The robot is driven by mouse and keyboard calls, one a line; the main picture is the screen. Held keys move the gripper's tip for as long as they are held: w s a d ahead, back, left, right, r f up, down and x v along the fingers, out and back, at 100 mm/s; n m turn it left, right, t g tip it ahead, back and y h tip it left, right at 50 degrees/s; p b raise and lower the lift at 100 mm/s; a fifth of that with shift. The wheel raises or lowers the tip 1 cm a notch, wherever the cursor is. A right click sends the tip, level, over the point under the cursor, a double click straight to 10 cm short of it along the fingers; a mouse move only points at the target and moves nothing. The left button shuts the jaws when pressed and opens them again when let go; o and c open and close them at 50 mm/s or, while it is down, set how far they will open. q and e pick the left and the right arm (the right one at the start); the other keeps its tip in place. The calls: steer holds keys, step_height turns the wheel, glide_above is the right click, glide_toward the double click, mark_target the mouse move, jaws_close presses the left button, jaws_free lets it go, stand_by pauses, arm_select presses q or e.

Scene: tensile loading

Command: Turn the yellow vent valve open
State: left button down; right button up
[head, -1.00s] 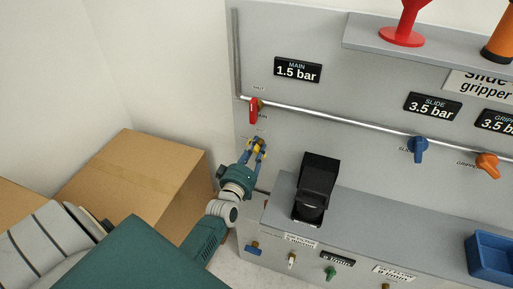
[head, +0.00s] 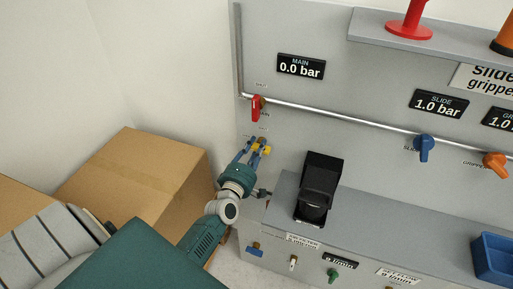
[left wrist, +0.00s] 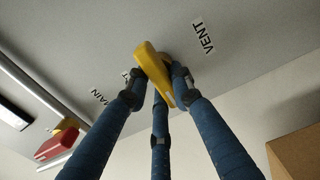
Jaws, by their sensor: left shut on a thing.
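The yellow vent valve (head: 266,149) is on the grey panel, below the red main valve. My left gripper (head: 258,147) is at the yellow valve, its blue fingers shut on the handle. In the left wrist view the yellow handle (left wrist: 152,70) lies between the fingers of the left gripper (left wrist: 156,88), slanting, with the VENT label (left wrist: 203,37) beside it. The fingers partly hide the handle in the head view. My right gripper is not in view.
The red main valve (head: 256,107) hangs from the pipe just above my gripper. The MAIN display (head: 301,67) reads 0.0 bar and the SLIDE display (head: 439,103) 1.0 bar. A black device (head: 320,185) stands on the ledge to the right; a cardboard box (head: 125,185) is at left.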

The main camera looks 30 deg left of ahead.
arm_select(q)
steer(key=shift+f+n, duration=0.1)
steer(key=shift+n, duration=0.2)
steer(key=c, duration=1.5)
jaws_free()
steer(key=shift+s, duration=0.1)
steer(key=v, duration=1.2)
steer(key=shift+d, duration=0.1)
